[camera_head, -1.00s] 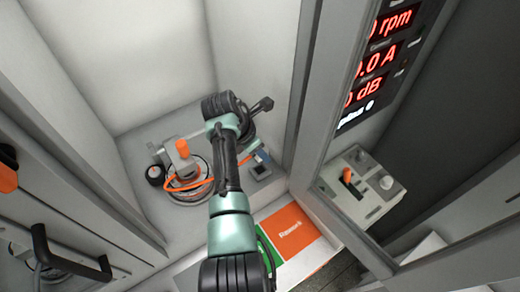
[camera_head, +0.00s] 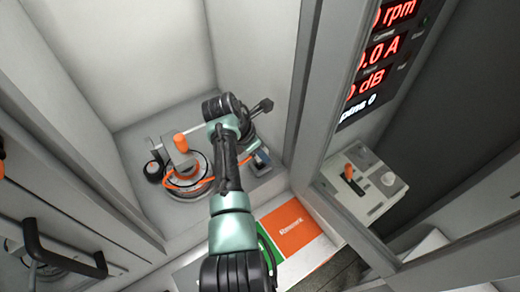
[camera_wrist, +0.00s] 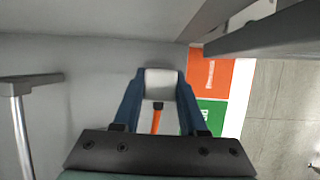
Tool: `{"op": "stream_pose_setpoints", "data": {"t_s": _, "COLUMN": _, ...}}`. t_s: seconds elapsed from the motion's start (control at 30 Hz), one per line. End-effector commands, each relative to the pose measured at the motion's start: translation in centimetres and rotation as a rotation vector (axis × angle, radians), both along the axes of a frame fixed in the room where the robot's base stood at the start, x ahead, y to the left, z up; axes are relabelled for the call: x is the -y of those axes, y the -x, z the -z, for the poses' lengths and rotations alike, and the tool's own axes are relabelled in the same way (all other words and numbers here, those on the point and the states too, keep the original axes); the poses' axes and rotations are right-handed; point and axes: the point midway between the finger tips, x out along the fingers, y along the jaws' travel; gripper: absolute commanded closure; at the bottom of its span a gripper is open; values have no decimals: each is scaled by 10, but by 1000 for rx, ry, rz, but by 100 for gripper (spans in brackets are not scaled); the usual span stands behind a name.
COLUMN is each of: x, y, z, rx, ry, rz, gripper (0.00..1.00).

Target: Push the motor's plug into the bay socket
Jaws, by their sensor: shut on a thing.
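The hub motor (camera_head: 186,180) sits on the bay floor in the head view, left of my arm, with an orange-topped grey clamp (camera_head: 181,146) over it. Its orange cable runs right and passes behind my arm. In the wrist view my gripper (camera_wrist: 160,95) has blue fingers shut on the pale grey plug (camera_wrist: 160,80), with the orange cable (camera_wrist: 157,120) trailing back between them. In the head view the blue fingertips (camera_head: 262,158) are low at the bay's right, close to the small dark bay socket (camera_head: 262,171). I cannot tell whether plug and socket touch.
A grey post (camera_head: 305,95) stands right of the bay, with a red-digit display (camera_head: 385,50) beyond it. A grey switch box (camera_head: 362,185) with an orange lever is at right. A black handle (camera_head: 65,260) is at lower left.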

Motion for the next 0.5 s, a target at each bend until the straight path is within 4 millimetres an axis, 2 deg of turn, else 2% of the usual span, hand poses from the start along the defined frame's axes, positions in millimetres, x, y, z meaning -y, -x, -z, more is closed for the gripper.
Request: {"op": "stream_pose_setpoints", "data": {"t_s": 0.5, "x": 0, "y": 0, "z": 4, "rx": 0, "ry": 0, "rz": 0, "gripper": 100}}
